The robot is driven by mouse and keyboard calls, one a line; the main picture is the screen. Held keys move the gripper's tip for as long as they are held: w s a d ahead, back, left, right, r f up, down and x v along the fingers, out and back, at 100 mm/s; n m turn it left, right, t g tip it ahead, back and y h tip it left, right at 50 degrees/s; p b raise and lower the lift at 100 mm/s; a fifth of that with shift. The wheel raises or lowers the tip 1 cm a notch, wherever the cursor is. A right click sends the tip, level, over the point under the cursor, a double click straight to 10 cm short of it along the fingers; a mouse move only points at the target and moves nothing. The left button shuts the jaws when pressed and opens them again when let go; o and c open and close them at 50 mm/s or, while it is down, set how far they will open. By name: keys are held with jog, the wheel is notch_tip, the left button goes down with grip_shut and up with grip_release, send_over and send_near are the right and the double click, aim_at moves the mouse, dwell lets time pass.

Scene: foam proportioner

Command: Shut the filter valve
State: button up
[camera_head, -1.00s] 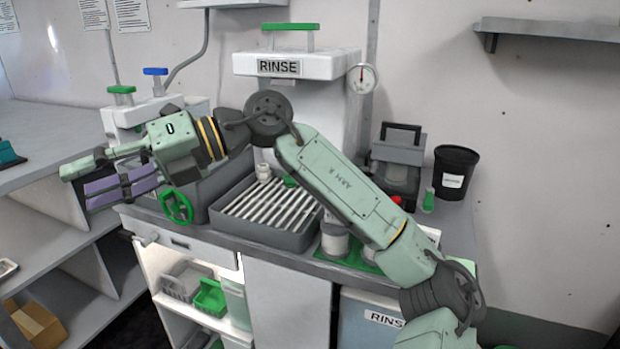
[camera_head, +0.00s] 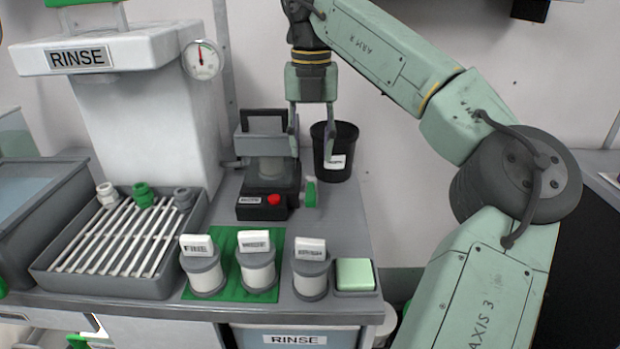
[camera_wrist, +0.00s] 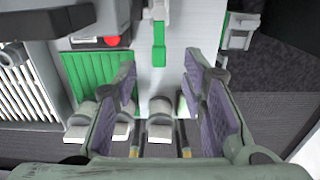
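A small green lever (camera_head: 310,194) stands at the right side of a grey machine with a red button (camera_head: 262,206); it may be the filter valve, but I can read no label on it. In the wrist view the green lever (camera_wrist: 159,46) lies ahead of the gap between my fingers, along the picture's vertical. My gripper (camera_head: 312,150) is open and empty, pointing down above and behind the lever in the head view. In the wrist view my gripper (camera_wrist: 160,80) has its purple pads wide apart, with no contact on the lever visible.
A black bin (camera_head: 336,150) stands close by my right finger. Labelled canisters (camera_head: 205,272) and a green sponge-like block (camera_head: 355,274) line the counter's front. A slatted tray (camera_head: 115,240) and the RINSE unit (camera_head: 130,70) are at left. Some counter right of the machine is clear.

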aim_at(311, 191)
notch_tip(311, 191, down, 9)
jog(key=shift+s+f+p, duration=0.1)
jog(key=shift+p, duration=0.25)
jog(key=shift+c, duration=0.2)
grip_shut()
dwell(0.6)
